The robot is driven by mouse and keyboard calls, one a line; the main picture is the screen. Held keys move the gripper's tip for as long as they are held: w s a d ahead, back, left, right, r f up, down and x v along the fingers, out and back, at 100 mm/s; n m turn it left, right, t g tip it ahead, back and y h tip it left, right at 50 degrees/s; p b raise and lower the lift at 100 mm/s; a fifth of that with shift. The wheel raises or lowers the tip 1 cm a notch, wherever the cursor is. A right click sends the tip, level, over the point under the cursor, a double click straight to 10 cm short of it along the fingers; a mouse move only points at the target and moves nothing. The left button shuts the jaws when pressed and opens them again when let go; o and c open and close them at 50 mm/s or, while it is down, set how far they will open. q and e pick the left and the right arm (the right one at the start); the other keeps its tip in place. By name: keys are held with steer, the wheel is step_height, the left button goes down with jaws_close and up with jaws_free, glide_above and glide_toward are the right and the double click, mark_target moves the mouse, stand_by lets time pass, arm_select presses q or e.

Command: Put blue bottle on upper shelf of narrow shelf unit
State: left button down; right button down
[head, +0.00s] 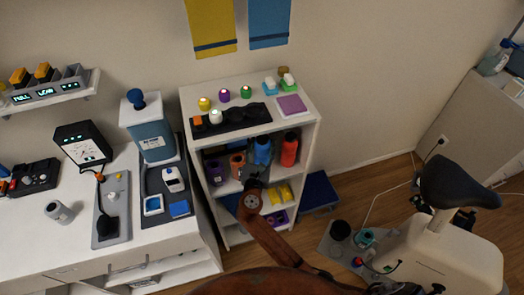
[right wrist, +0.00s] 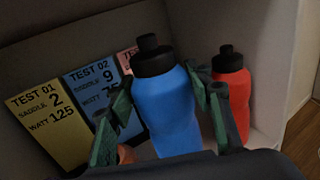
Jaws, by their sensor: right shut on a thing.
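The blue bottle (head: 263,151) with a black cap is in the upper compartment of the narrow shelf unit (head: 312,150), left of the red bottle (head: 289,150). My right gripper (head: 256,177) reaches into this compartment from the front. In the right wrist view its green-padded fingers are on either side of the blue bottle (right wrist: 172,110), shut on it. The bottle looks close to upright. Its base is hidden, so I cannot tell whether it touches the shelf board. The red bottle (right wrist: 232,92) stands just right of the fingers. My left gripper is not in view.
A brown cup (head: 237,165) and a purple cup (head: 215,173) are left of the blue bottle. Yellow (right wrist: 48,125) and blue (right wrist: 100,95) cards stand behind. Yellow items (head: 279,194) lie on the level below. Several small items crowd the unit's top.

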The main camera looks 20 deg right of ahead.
steer(key=shift+w+d+f+b, duration=0.2)
steer(key=shift+w+f+b, duration=0.1)
steer(key=shift+w+f, duration=0.6)
step_height(320, 180, down, 4)
steer(key=shift+r+b, duration=0.25)
steer(key=shift+b, duration=0.45)
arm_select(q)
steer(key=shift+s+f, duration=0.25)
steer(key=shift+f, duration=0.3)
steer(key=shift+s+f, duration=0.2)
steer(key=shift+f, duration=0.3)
arm_select(e)
steer(key=shift+r, duration=0.15)
steer(key=c, duration=1)
jaws_free()
steer(key=shift+f, duration=0.25)
steer(key=shift+r, duration=0.1)
